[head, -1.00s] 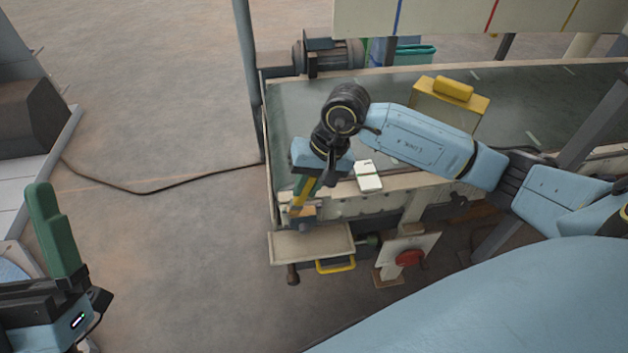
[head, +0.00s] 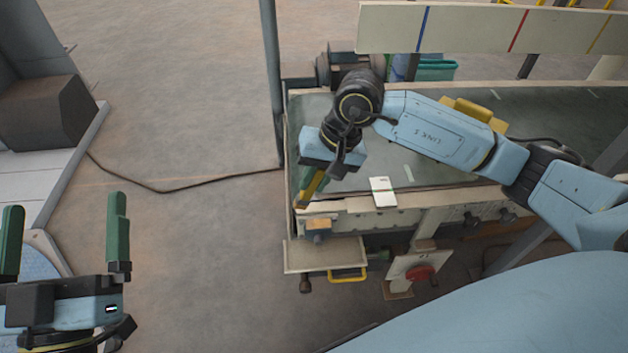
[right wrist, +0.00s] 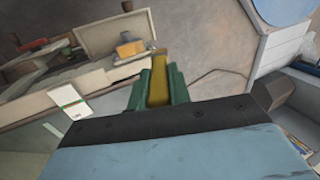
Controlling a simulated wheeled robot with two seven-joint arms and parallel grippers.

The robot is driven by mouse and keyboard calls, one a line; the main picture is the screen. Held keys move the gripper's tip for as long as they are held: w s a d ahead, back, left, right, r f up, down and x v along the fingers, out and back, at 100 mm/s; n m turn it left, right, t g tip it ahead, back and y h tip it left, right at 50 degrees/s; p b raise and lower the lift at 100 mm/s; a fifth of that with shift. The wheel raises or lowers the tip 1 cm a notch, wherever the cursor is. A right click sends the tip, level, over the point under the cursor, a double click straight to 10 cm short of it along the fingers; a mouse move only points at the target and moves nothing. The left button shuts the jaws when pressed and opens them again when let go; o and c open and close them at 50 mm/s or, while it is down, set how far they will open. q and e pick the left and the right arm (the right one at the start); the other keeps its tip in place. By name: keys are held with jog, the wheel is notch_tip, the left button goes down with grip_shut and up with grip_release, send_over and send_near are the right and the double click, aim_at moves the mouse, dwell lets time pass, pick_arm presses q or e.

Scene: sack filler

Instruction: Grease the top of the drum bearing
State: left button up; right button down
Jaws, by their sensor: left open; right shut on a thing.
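My right gripper (head: 306,192) is shut on a yellow-ochre, stick-like thing (right wrist: 158,80), which shows between the green fingers in the right wrist view. It points down at the near left corner of the conveyor. A small orange-yellow block with a dark front (head: 318,226), which looks like the drum bearing, sits just below and to the right of the held tip. It also shows beyond the fingers in the right wrist view (right wrist: 130,46). Tip and block look apart in the head view. No grease can be made out on the block. My left gripper (head: 65,205) is open and empty at the lower left.
A pale tray (head: 296,256) with a yellow handle (head: 347,274) hangs below the conveyor (head: 440,120). A white card (head: 383,191) is at the conveyor's edge. A red knob (head: 419,274) is to the right. A post (head: 272,80) stands at the left corner; a cable crosses the floor.

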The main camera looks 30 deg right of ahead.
pick_arm(q)
jog(key=shift+w+f+g, duration=0.25)
jog(key=shift+f+g, duration=0.35)
jog(key=shift+f, duration=0.05)
dwell(0.4)
jog(key=shift+s+r+t+b, duration=0.3)
jog(key=shift+s+r+t, duration=0.05)
jog(key=shift+r+t, duration=0.35)
jog(key=shift+s+r+t+b, duration=0.25)
jog(key=shift+s+r+t, duration=0.1)
jog(key=shift+r+t, duration=0.35)
